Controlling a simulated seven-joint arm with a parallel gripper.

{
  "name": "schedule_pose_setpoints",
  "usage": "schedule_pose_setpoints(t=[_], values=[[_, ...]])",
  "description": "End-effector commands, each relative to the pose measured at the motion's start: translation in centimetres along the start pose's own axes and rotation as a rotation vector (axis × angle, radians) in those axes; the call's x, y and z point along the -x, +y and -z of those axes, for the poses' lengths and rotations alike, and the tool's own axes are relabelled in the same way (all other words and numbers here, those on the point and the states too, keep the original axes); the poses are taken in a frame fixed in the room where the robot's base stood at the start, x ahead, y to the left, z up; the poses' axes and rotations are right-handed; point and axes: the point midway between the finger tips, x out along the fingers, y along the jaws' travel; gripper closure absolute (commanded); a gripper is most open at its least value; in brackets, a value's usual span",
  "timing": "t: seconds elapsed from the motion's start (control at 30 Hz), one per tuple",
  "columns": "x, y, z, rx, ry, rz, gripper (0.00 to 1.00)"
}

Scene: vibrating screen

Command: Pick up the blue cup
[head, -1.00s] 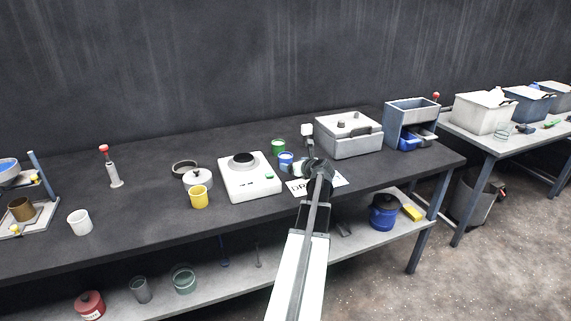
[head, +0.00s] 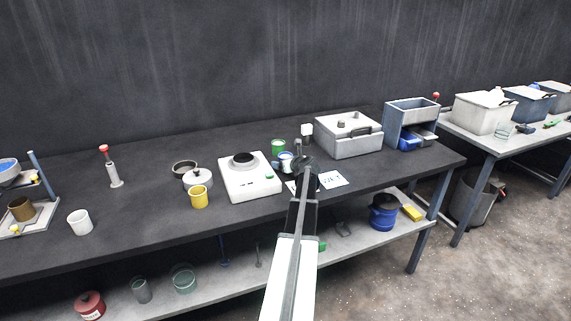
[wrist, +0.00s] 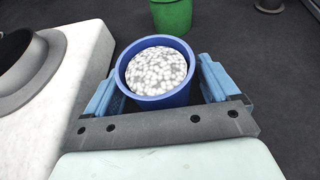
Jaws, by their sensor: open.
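The blue cup (wrist: 157,101) stands upright on the dark bench and is filled with whitish grains. In the wrist view it sits between the two blue fingers of my gripper (wrist: 158,92), which are open on either side of it. I cannot tell whether either finger touches it. In the head view the blue cup (head: 286,157) is partly hidden by my gripper (head: 288,166), next to the white device.
A white device (head: 248,180) stands close on the left, and a green cup (head: 278,147) stands just behind. A white paper (head: 333,180) lies to the right. A grey box (head: 348,138) stands further right. A yellow cup (head: 198,197) stands left.

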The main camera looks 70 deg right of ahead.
Motion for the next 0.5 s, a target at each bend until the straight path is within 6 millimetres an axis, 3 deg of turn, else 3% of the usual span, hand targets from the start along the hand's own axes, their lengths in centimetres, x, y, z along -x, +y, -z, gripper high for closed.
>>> schedule_pose_setpoints(t=[0.07,0.5], values=[[0.05,0.00,0.00,0.000,0.000,0.000,0.12],[0.08,-0.02,-0.02,0.000,0.000,0.001,0.53]])
